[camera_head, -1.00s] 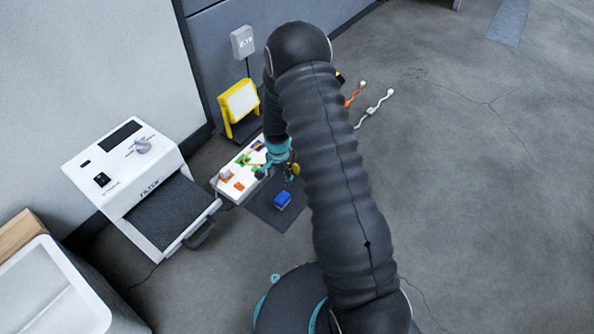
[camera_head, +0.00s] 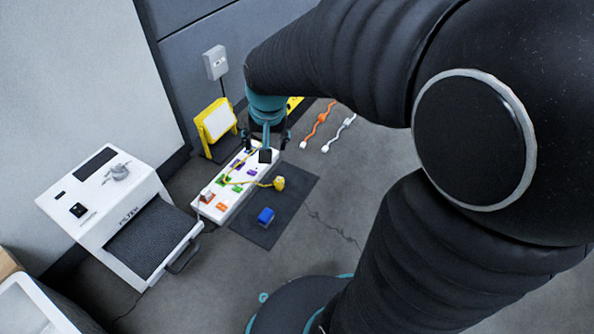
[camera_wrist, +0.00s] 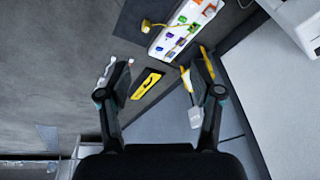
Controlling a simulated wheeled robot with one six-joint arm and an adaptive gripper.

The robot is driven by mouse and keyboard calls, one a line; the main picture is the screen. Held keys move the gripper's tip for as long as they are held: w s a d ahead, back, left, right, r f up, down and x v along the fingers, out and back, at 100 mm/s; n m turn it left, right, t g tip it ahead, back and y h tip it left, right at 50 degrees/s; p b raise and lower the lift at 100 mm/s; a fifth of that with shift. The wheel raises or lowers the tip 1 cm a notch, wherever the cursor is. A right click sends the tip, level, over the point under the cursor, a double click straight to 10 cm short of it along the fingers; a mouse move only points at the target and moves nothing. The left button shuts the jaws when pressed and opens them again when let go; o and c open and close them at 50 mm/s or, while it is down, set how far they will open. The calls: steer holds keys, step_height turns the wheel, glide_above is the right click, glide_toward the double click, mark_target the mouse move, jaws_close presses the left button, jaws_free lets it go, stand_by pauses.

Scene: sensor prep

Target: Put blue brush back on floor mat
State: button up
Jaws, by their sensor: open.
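A small blue block-like thing, which I take to be the blue brush (camera_head: 266,215), lies on the dark floor mat (camera_head: 298,192) in the head view. Bare mat shows around it. My gripper (camera_head: 267,146) hangs over the far end of a white strip, beyond the brush and apart from it. In the wrist view my gripper (camera_wrist: 158,68) is open, its fingers wide apart with nothing between them. Part of the dark mat (camera_wrist: 130,22) shows at the top of the wrist view, but I cannot make out the brush there.
The white strip (camera_head: 214,211) with several coloured pieces lies along the mat's left side. A yellow plug (camera_head: 279,183) is on the mat. A yellow lamp (camera_head: 216,122) and a white machine (camera_head: 125,215) stand left. Orange (camera_head: 317,127) and white (camera_head: 339,133) cords lie beyond.

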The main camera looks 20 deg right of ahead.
steer(key=s+r+n+t, duration=0.1)
steer(key=s+r+n, duration=0.1)
steer(key=s, duration=0.6)
steer(key=s+r+n+t, duration=0.1)
steer(key=s+r+n, duration=0.1)
steer(key=s+r, duration=0.3)
steer(key=s, duration=0.4)
steer(key=shift+r, duration=0.1)
stand_by(0.4)
